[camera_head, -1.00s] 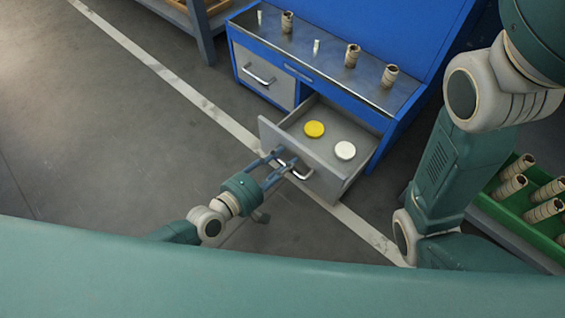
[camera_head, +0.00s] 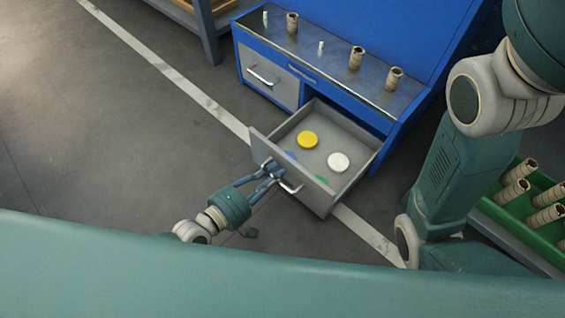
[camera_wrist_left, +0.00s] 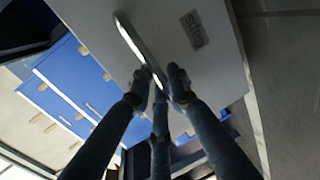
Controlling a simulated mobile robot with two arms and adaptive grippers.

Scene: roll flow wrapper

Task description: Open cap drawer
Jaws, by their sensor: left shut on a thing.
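The cap drawer (camera_head: 290,187) is a grey drawer pulled out from the right side of the blue workstation (camera_head: 355,118). A yellow cap (camera_head: 307,139) and a white cap (camera_head: 338,162) lie inside, with parts of a blue cap (camera_head: 291,155) and a green cap (camera_head: 321,180) showing behind the front panel. My left gripper (camera_head: 268,171) is shut on the drawer's metal handle (camera_head: 291,188). In the left wrist view, its fingers (camera_wrist_left: 160,82) close around the handle bar (camera_wrist_left: 130,38) beside a label (camera_wrist_left: 195,30). My right gripper is not in view; only my right arm shows.
A closed grey drawer (camera_head: 268,77) sits to the left in the workstation. Several cardboard rolls (camera_head: 356,58) stand on the top. A green crate (camera_head: 487,207) with rolls is at the right. The floor left of the drawer is clear.

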